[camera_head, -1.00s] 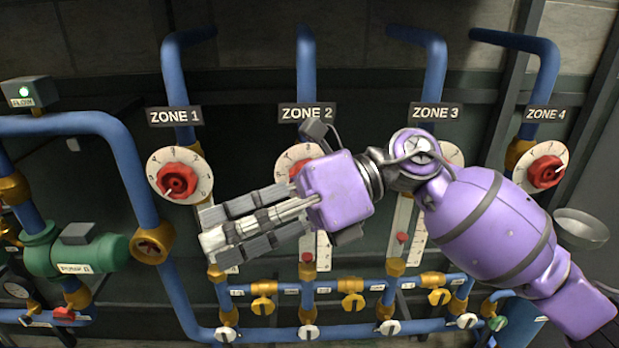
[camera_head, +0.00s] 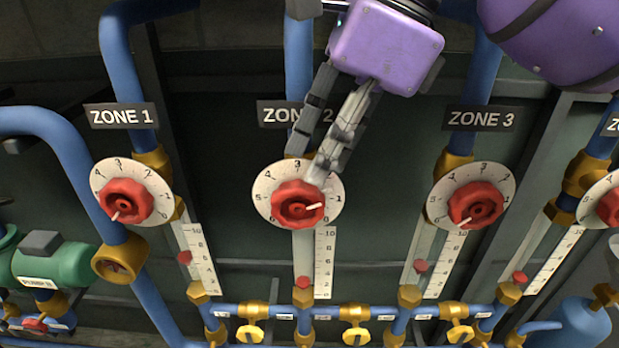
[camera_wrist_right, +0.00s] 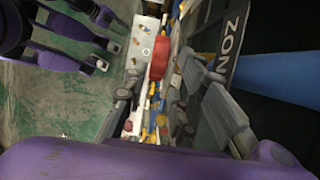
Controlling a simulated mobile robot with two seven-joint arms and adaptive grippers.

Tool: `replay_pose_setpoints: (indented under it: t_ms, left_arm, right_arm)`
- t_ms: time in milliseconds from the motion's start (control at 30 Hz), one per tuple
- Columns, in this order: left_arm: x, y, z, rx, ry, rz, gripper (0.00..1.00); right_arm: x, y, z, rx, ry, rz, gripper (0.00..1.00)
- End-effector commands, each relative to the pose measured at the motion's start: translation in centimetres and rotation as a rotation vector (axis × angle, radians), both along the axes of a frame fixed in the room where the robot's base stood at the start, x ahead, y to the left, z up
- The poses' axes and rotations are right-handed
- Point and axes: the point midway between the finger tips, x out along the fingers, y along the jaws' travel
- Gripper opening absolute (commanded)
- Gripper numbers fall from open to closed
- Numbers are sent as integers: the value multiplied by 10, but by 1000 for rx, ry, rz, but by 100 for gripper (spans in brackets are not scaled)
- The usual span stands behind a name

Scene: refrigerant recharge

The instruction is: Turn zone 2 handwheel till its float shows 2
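The zone 2 handwheel (camera_head: 298,203) is red, on a round white dial (camera_head: 263,188) under the partly covered ZONE 2 sign (camera_head: 272,113). Its white pointer mark points right, close to the 1. The red zone 2 float (camera_head: 302,283) sits low in its tube, beside the lower part of the scale (camera_head: 325,258). My right gripper (camera_head: 307,166) reaches down from above, open, its fingertips at the dial's upper edge. One fingertip overlaps the dial; contact is unclear. In the right wrist view, the red wheel (camera_wrist_right: 158,58) shows between the spread fingers.
The zone 1 handwheel (camera_head: 126,201) and zone 3 handwheel (camera_head: 475,204) stand on either side, with a zone 4 wheel (camera_head: 609,208) at the right edge. Blue pipes and yellow valves (camera_head: 250,333) run below. The panel between dials is clear.

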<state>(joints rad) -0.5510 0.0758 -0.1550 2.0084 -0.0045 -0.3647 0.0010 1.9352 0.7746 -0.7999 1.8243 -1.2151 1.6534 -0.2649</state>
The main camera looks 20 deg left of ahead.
Motion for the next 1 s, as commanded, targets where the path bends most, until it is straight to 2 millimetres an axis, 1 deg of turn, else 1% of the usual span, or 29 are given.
replay_pose_setpoints:
  t_ms: [33, 167, 200, 400, 533, 667, 900, 1000]
  left_arm:
    - [-7, 1, -3, 1, 13, 2, 26]
    - [-15, 2, -6, 3, 31, 6, 26]
    - [-17, 3, -7, 3, 34, 6, 26]
    - [-21, 4, -7, 3, 42, 9, 26]
    - [-19, 4, -5, 3, 36, 9, 26]
    - [-14, 3, -2, 2, 24, 7, 26]
    - [-7, 2, 2, 1, 10, 4, 26]
    - [-6, 2, 2, 1, 10, 4, 26]
  right_arm:
    - [0, 1, -3, -2, 0, 0, 26]
    - [-3, 6, -16, -2, 1, 2, 26]
    - [-3, 8, -23, -3, 2, 2, 26]
    - [-7, 21, -52, -2, 2, 1, 26]
    - [-8, 26, -65, -1, 1, -1, 26]
    - [-8, 28, -71, 0, 1, -1, 26]
    - [-8, 28, -72, 0, 0, 0, 26]
    - [-8, 28, -72, 0, 0, 0, 13]
